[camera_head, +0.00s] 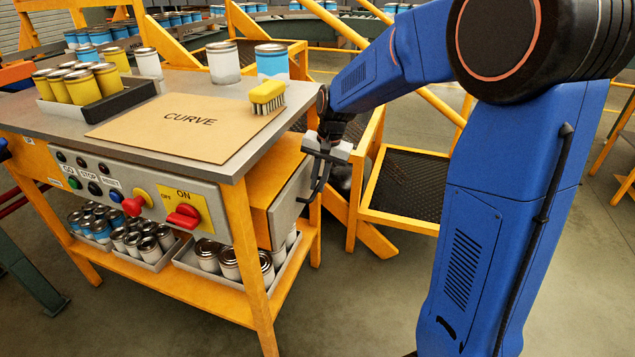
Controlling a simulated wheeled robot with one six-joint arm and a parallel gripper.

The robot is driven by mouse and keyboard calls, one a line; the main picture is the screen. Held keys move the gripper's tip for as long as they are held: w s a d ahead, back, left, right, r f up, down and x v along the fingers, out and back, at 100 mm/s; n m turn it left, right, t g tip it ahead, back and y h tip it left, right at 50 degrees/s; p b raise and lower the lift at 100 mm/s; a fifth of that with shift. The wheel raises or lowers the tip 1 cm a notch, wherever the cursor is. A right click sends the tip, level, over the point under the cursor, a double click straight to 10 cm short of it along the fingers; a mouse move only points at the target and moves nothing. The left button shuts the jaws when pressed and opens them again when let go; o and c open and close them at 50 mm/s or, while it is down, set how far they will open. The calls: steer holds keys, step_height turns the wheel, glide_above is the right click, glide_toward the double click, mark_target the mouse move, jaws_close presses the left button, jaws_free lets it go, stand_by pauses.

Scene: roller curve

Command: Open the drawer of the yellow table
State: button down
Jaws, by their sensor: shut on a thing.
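The yellow table (248,262) stands at the left with a grey top. Its drawer is on the right-hand side under the top, with a grey front (289,208) and a yellow housing (272,182). A dark bar handle (319,186) stands out from the drawer front. My gripper (325,156) is shut on the handle at its upper part. I cannot see inside the drawer, and I cannot tell whether it is pulled out at all.
On the tabletop are a cardboard sheet (165,138), a yellow brush (268,97) and several cans. Full can trays fill the lower shelf (215,297). Yellow steps (400,185) stand close behind my gripper. Open floor (350,300) lies in front.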

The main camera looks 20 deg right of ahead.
steer(key=s+d, duration=1.1)
steer(key=d, duration=0.5)
steer(key=shift+s, duration=0.25)
steer(key=c, duration=1.8)
jaws_free()
steer(key=r, duration=0.5)
steer(key=s+d+r, duration=0.1)
steer(key=r, duration=0.5)
steer(key=s+d+r, duration=0.1)
steer(key=r, duration=0.5)
steer(key=shift+d, duration=0.25)
steer(key=s+a+f+n+t, duration=0.1)
steer(key=s+a+f+n, duration=0.1)
steer(key=s, duration=0.4)
steer(key=s+a+f+n+t+h, duration=0.1)
steer(key=s+a+f+n, duration=0.1)
steer(key=s+a+f, duration=0.2)
steer(key=s+a+f+n+t, duration=0.1)
steer(key=s+a+f+n, duration=0.2)
steer(key=s+a, duration=0.3)
steer(key=shift+s+a+f+t+h, duration=0.15)
steer(key=shift+s+f+h, duration=0.1)
steer(key=shift+s, duration=0.65)
steer(key=shift+s+d+f+t+h, duration=0.15)
steer(key=shift+s+f, duration=0.1)
steer(key=shift+s, duration=0.6)
